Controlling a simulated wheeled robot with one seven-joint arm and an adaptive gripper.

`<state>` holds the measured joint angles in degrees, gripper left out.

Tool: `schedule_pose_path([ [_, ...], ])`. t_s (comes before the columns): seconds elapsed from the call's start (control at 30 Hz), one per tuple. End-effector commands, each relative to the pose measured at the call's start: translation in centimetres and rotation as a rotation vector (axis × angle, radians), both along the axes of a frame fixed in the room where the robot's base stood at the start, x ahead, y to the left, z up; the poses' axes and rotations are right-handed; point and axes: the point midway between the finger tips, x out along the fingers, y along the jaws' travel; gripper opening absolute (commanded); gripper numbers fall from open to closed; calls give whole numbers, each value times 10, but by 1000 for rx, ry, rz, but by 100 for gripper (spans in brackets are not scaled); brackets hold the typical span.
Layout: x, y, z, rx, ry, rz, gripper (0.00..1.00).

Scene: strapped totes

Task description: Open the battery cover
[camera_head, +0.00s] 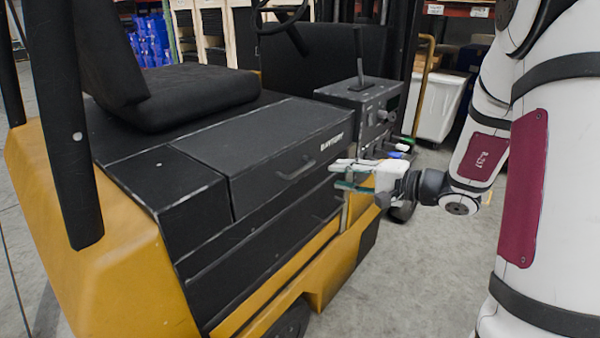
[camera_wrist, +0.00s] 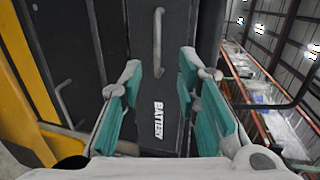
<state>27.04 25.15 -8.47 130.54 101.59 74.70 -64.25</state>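The battery cover (camera_head: 280,145) is a black box-like panel on the side of a yellow forklift, with a "BATTERY" label near its right end. It looks shut. A bar handle (camera_head: 296,168) sits on its front face; in the wrist view the handle (camera_wrist: 158,42) stands ahead, near the top middle. My gripper (camera_head: 345,175) is to the right of the handle, close to the cover's right end. In the wrist view my gripper's teal-padded fingers (camera_wrist: 155,100) are spread apart with nothing between them. The label shows between them, and the handle is beyond the fingertips.
The forklift's black seat (camera_head: 185,100) and steering wheel (camera_head: 283,15) are above and behind the cover. A control console (camera_head: 365,105) with a lever stands right of the cover. A white bin (camera_head: 440,108) is behind. Grey floor is open at front right.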

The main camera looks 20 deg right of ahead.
Motion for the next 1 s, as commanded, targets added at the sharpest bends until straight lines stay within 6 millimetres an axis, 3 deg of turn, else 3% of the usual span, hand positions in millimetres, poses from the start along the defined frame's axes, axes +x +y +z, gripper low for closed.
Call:
schedule_pose_path([
  [0.17, 10, -10, -7, 4, -12, -39, 30],
  [0.8, 96, 55, -28, 5, -12, -36, 30],
  [1.0, 111, 66, -33, 5, -11, -37, 30],
])
